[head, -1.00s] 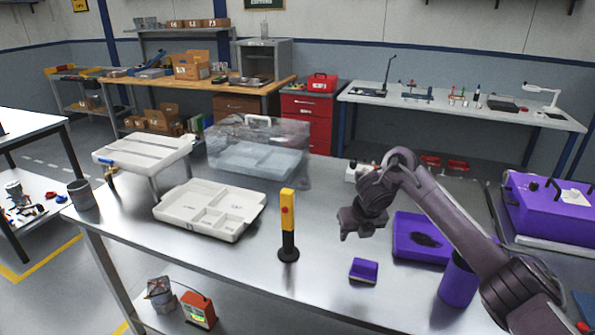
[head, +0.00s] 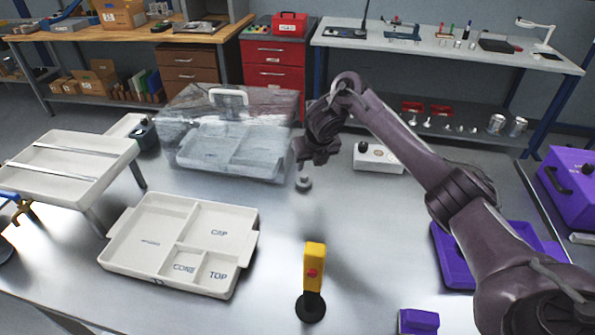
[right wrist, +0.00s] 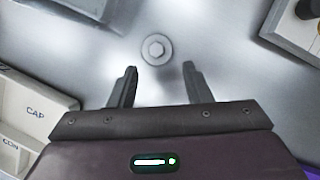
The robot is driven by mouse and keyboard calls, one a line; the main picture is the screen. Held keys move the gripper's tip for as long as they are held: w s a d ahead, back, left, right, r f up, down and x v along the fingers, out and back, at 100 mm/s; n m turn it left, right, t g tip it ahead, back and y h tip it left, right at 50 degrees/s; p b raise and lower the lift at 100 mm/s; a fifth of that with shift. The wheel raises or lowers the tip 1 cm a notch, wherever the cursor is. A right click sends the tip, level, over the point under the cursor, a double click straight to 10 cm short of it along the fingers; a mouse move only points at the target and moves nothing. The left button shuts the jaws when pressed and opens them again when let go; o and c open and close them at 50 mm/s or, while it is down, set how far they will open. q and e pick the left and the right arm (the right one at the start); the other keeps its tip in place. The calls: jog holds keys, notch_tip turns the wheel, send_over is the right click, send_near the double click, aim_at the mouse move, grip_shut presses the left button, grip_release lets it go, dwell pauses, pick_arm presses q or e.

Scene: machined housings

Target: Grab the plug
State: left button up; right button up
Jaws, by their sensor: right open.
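The plug (head: 303,184) is a small grey round piece standing on the metal table, just right of the clear-lidded case. In the right wrist view the plug (right wrist: 157,49) shows from above as a disc with a central boss. My right gripper (head: 306,160) hangs just above it, partly hiding its top in the head view. In the right wrist view the right gripper (right wrist: 160,72) is open and empty, and the plug lies just beyond its fingertips, roughly centred between them. My left gripper is not in view.
A clear-lidded case (head: 262,105) stands close to the left of the plug. A white control box (head: 378,158) sits to its right. A compartment tray (head: 128,232) lies at front left, and a yellow post (head: 314,265) stands in front. Bare table surrounds the plug.

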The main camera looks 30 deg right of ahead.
aim_at(304, 176)
jog(key=shift+s+x, duration=0.2)
jog(key=shift+x, duration=0.75)
jog(key=x, duration=0.5)
jog(key=shift+w+a, duration=0.25)
jog(key=shift+a, duration=0.05)
jog(key=shift+c, duration=0.4)
grip_shut()
